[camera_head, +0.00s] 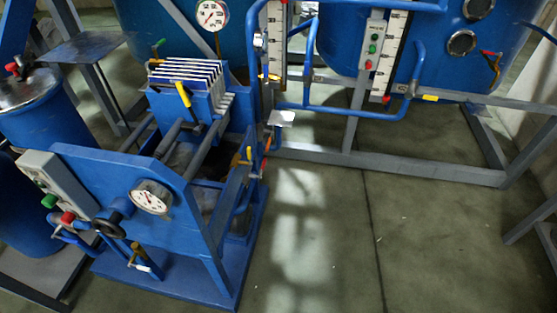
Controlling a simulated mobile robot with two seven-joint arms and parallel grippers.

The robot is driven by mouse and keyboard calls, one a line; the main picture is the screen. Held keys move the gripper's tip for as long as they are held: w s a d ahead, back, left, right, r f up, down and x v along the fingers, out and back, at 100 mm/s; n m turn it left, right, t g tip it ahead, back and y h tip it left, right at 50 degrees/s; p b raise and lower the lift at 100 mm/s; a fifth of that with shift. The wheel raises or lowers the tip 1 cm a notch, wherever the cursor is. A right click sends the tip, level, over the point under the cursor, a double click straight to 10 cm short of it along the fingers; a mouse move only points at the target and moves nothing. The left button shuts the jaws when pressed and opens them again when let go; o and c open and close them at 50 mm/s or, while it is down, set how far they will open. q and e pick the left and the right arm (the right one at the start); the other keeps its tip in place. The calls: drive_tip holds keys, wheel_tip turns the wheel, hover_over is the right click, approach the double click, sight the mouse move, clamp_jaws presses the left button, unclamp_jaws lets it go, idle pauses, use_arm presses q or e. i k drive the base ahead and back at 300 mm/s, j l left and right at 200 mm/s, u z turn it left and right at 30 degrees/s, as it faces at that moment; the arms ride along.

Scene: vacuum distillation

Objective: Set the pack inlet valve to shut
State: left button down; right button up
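The blue plate-press unit stands at the left, with a pack of white-edged plates (188,72) in its frame. I cannot tell which valve is the pack inlet valve. A yellow lever (183,94) stands steeply against the front of the pack. A further yellow lever (248,154) is upright at the unit's right side, beside a red one (265,165). Neither of my grippers is in view.
A pressure gauge (151,197) and a button box (59,185) are on the unit's front plate. A blue vessel (38,110) stands at the left. Large blue tanks (345,40) on a grey frame (400,167) stand behind. The floor (420,240) at the right front is clear.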

sight(265, 161)
drive_tip(key=u, duration=0.5)
drive_tip(key=i+l+u, duration=0.2)
drive_tip(key=l+u, duration=0.15)
drive_tip(key=i+l+u, duration=0.15)
drive_tip(key=l+u, duration=0.15)
drive_tip(key=l, duration=0.15)
drive_tip(key=i+l+u, duration=0.1)
drive_tip(key=l+u, duration=0.6)
drive_tip(key=l, duration=0.15)
